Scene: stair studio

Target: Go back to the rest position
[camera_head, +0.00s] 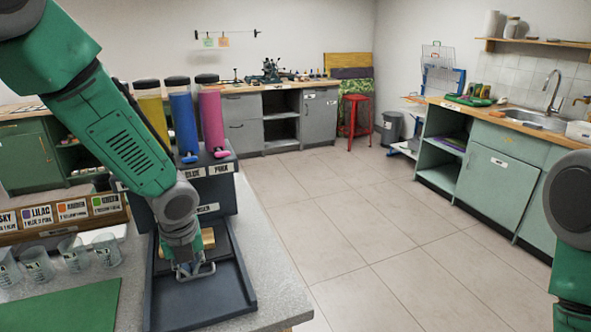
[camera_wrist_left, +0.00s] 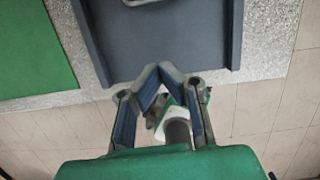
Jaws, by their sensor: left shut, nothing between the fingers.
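My left arm comes in from the upper left of the head view. Its gripper (camera_head: 190,268) hangs low over the dark tray (camera_head: 205,307) at the front edge of the grey worktop. In the left wrist view the blue-lined fingers (camera_wrist_left: 158,72) meet at their tips, with nothing between them, at the edge of the tray (camera_wrist_left: 160,35). A small wooden piece (camera_head: 208,239) shows partly behind the gripper. My right arm shows only in part at the right edge of the head view; its gripper is outside the picture.
Yellow (camera_head: 152,108), blue (camera_head: 183,122) and pink (camera_head: 211,118) dispensers stand behind the tray. Several clear cups (camera_head: 74,254) and a green mat (camera_head: 62,308) are to its left. Open tiled floor (camera_head: 370,230) lies to the right.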

